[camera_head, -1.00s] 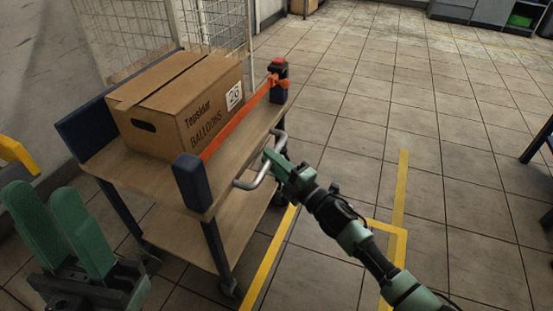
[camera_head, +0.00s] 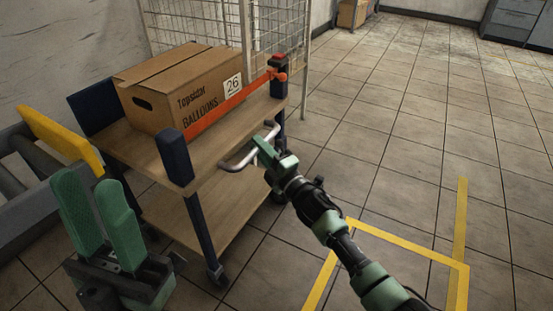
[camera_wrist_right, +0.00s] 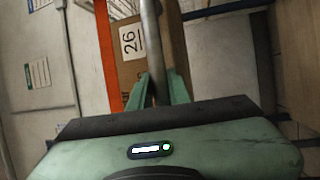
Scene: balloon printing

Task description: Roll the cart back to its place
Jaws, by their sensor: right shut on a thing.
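The cart (camera_head: 215,158) has two wooden shelves and dark blue posts, and stands on wheels near the wall. A cardboard box (camera_head: 180,85) marked BALLOONS and 26 lies on its top shelf behind an orange bar (camera_head: 228,106). My right gripper (camera_head: 267,152) is shut on the cart's metal handle (camera_head: 240,162). In the right wrist view its fingers (camera_wrist_right: 158,92) close around the handle bar (camera_wrist_right: 151,45). My left gripper (camera_head: 103,205) is open and empty, fingers up, in front of the cart's left side.
A yellow-marked outline (camera_head: 405,249) lies on the floor to the right of the cart. A wire mesh panel (camera_head: 260,30) stands behind the cart. A yellow-topped grey object (camera_head: 60,135) is at the left. The tiled floor to the right is clear.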

